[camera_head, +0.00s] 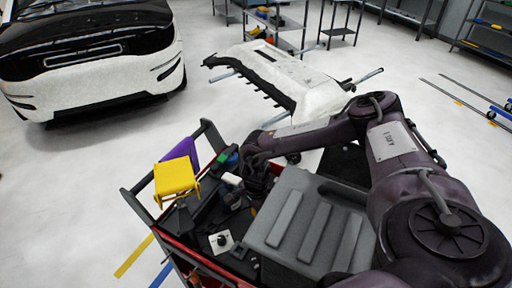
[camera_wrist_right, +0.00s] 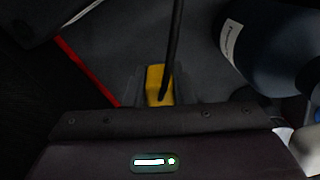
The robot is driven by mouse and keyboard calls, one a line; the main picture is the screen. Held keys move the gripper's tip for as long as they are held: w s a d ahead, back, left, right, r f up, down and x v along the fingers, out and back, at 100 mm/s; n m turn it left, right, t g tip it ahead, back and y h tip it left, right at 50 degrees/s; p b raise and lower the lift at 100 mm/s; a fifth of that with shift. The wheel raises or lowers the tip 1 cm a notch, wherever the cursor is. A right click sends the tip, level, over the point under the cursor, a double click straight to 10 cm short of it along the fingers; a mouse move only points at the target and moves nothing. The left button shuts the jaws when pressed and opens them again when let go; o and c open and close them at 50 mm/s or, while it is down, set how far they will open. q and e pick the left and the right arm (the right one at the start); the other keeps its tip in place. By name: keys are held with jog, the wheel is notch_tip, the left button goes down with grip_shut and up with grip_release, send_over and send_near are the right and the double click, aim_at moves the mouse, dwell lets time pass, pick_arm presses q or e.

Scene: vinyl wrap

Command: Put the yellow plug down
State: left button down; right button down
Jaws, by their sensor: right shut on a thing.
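The yellow plug (camera_wrist_right: 154,82) shows in the right wrist view as a small yellow block between the fingers of my right gripper (camera_wrist_right: 155,88). The gripper is shut on it. A thin dark rod or cable crosses in front of the plug. In the head view my right gripper (camera_head: 257,178) is low over the tool cart (camera_head: 186,248), among the loose items on it. I cannot make out the plug for sure there. Whether the plug touches the cart's surface cannot be told. My left gripper is not in view.
A grey ribbed case (camera_head: 305,228) fills the cart's right part. A yellow holder (camera_head: 176,178) and a purple piece (camera_head: 178,152) are at its left. A white square item (camera_head: 221,242) lies in front. A bumper on a stand (camera_head: 290,82) and a car (camera_head: 95,65) are beyond.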

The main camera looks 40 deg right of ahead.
notch_tip(320, 180, down, 4)
jog(key=b, duration=0.3)
jog(key=shift+f+b, duration=0.2)
jog(key=shift+b, duration=0.1)
jog(key=shift+r, duration=0.1)
jog(key=c, duration=1.2)
grip_release()
